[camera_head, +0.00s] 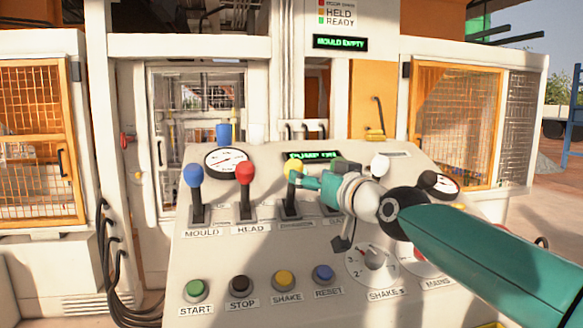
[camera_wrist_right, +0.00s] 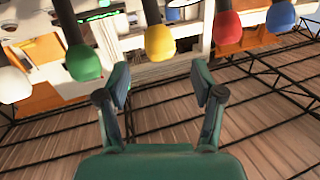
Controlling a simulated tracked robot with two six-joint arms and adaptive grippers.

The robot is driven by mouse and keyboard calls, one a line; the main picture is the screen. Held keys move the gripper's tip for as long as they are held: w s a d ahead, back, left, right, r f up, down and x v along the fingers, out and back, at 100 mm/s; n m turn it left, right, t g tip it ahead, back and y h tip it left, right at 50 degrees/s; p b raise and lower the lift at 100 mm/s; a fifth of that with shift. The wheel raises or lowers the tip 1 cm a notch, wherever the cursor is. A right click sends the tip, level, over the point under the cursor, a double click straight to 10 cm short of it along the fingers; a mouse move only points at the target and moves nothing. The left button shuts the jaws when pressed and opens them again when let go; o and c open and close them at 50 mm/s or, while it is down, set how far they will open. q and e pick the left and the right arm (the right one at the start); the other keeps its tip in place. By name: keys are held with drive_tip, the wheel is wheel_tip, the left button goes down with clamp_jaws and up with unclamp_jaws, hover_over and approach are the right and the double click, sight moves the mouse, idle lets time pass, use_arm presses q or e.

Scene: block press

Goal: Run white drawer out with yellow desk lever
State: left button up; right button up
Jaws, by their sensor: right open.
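The yellow desk lever (camera_head: 291,190) stands upright on the sloping control desk, with its round yellow knob at the top. Its knob (camera_wrist_right: 160,42) also shows in the right wrist view, beyond and roughly centred between my fingertips. My right gripper (camera_head: 303,182) reaches in from the right at knob height, close beside the yellow knob. In the right wrist view the gripper (camera_wrist_right: 160,84) is open with nothing between its fingers. I cannot tell whether a finger touches the knob. I cannot make out a white drawer. My left gripper is out of view.
Blue (camera_head: 194,177) and red (camera_head: 245,173) levers stand left of the yellow one. A green knob (camera_wrist_right: 84,62) and a white knob (camera_head: 379,165) are on its other side. Push buttons (camera_head: 285,280) line the desk front. A display (camera_head: 340,43) reads MOULD EMPTY.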

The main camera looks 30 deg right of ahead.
sight(292, 186)
drive_tip(key=w+p, duration=0.1)
drive_tip(key=w, duration=0.7)
drive_tip(key=shift+w, duration=0.25)
clamp_jaws()
